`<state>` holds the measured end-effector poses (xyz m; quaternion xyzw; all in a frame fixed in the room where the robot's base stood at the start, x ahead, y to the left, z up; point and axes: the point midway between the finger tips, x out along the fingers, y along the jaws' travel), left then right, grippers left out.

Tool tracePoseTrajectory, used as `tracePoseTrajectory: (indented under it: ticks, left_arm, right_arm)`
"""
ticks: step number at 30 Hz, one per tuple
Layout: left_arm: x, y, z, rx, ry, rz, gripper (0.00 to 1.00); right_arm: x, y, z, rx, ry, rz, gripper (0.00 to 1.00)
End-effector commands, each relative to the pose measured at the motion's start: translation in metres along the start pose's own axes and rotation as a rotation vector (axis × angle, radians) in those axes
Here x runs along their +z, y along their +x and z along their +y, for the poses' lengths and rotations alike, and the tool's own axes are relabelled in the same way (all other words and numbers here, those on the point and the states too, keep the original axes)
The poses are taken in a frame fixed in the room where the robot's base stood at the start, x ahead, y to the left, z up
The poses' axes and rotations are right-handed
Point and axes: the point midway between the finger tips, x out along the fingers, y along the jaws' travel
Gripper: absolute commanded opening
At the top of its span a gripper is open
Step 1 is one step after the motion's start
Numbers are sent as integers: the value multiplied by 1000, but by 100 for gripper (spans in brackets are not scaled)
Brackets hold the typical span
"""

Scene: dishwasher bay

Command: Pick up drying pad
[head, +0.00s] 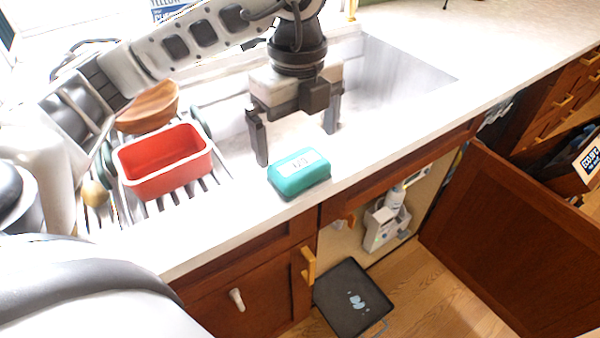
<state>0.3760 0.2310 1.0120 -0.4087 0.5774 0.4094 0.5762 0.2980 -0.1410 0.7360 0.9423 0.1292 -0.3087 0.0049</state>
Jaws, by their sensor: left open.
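A teal block with a white label (299,173) lies on the counter near its front edge. A flat dark square pad or tray with light blue marks (352,300) lies on the floor before the open cabinet. I cannot tell for certain which of these is the drying pad. My left gripper (296,149) points down with its two fingers wide apart and nothing between them. It is just behind and above the teal block, over the sink's near edge. My right gripper is not in view.
A red-orange bin (165,165) and a wooden bowl (148,108) stand on the dish rack at the left. The sink (400,75) is behind and right of my gripper. An open cabinet door (515,240) juts out at the right. The right counter is mostly clear.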

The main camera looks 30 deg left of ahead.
Motion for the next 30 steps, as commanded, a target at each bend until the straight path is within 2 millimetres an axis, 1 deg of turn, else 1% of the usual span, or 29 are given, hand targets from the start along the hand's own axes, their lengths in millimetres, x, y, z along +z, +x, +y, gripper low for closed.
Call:
tracePoseTrajectory:
  ticks: [2, 8, 13, 16, 19, 25, 26, 27, 29, 30]
  left_arm:
    - [0, 8, 1, 1, 0, -1, 100]
    - [0, 21, 1, 2, 0, -1, 100]
    - [-1, 47, 0, 4, 1, 0, 100]
    - [-1, 59, 0, 2, 0, 0, 100]
    - [-1, 64, 0, -1, -1, -1, 100]
    - [-1, 64, -1, -1, 0, -1, 100]
    - [-1, 64, -1, -1, 0, -1, 92]
    - [-1, 64, -1, -1, 0, -1, 81]
    - [-1, 64, -1, -1, 0, -1, 64]
    - [-1, 64, -1, -1, 0, -1, 61]
  right_arm:
    - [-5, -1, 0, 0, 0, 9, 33]
    - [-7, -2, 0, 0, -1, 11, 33]
    - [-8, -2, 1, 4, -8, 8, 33]
    - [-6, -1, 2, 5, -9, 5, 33]
    - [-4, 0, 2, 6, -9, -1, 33]
    - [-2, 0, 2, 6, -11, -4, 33]
    - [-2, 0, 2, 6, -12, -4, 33]
    - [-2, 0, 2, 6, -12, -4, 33]
    - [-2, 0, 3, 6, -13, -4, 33]
    - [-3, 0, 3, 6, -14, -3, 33]
